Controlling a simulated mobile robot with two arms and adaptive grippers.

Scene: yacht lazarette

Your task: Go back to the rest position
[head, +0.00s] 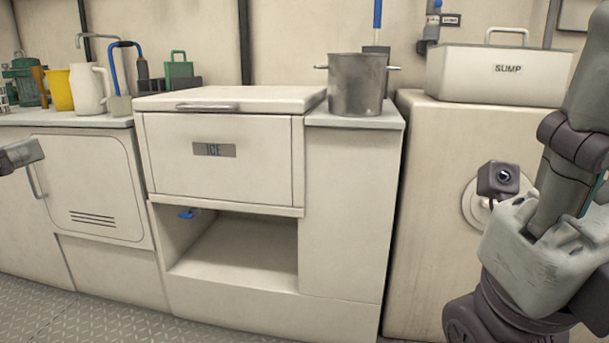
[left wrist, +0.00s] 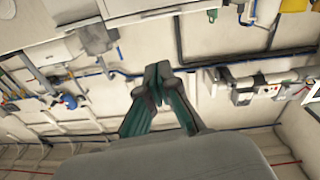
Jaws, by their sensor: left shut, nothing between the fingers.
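My left gripper (left wrist: 158,75) shows in the left wrist view with its two dark green fingers together at the tips and nothing between them. The left wrist view looks towards a wall with pipes and fittings, seen at an odd tilt. In the head view a small grey part of my left arm comes in at the left edge, in front of the left cabinet. My right arm fills the right side of the head view, folded upward in front of the right-hand cabinet. Its fingers cannot be made out.
A sump box (head: 500,75) sits on the right cabinet. A yellow jug (head: 60,90) and white pitcher (head: 88,90) stand left.

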